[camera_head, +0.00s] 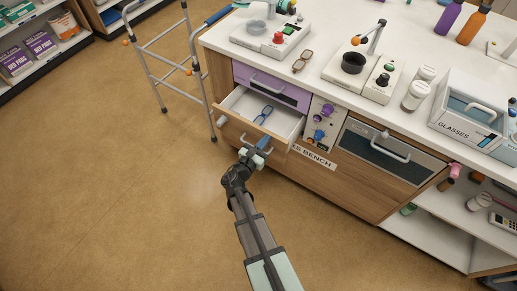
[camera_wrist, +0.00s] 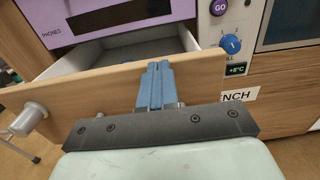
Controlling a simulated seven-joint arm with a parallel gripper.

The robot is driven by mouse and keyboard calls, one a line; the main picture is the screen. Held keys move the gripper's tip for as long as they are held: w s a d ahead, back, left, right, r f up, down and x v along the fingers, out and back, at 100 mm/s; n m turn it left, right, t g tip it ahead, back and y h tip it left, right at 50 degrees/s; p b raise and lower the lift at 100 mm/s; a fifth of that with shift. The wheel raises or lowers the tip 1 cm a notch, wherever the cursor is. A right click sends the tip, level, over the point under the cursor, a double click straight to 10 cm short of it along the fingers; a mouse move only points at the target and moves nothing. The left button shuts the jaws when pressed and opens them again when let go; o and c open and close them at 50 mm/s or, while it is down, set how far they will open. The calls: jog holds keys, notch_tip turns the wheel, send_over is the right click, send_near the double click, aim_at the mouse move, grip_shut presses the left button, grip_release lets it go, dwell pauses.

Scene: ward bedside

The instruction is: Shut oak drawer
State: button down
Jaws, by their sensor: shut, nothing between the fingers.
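The oak drawer (camera_head: 236,127) is pulled out from the bench, below a purple drawer. Its wooden front (camera_wrist: 92,95) crosses the wrist view, and its pale inside shows behind it. Blue-framed glasses (camera_head: 264,115) lie inside. My gripper (camera_head: 263,143) is at the outer side of the drawer front, by its handle. Its blue fingers (camera_wrist: 158,68) are together with nothing between them. They overlap the drawer front in the wrist view, and I cannot tell whether they touch it. The handle is mostly hidden behind the gripper.
A grey cylinder (camera_wrist: 30,119) sticks out at the left of the drawer front. The purple drawer (camera_head: 272,87) is shut. A panel with knobs (camera_head: 320,123) stands right of the oak drawer. A walking frame (camera_head: 168,60) stands left; the floor in front is clear.

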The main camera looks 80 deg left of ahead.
jog(key=x, duration=1.2)
jog(key=v, duration=1.2)
jog(key=shift+s+d, duration=0.25)
jog(key=shift+d, duration=0.05)
send_near(247, 125)
jog(key=x, duration=0.5)
jog(key=shift+w+f, duration=0.1)
jog(key=shift+w, duration=0.1)
jog(key=x, duration=1.3)
jog(key=shift+w+a, duration=0.15)
jog(key=shift+w, duration=0.05)
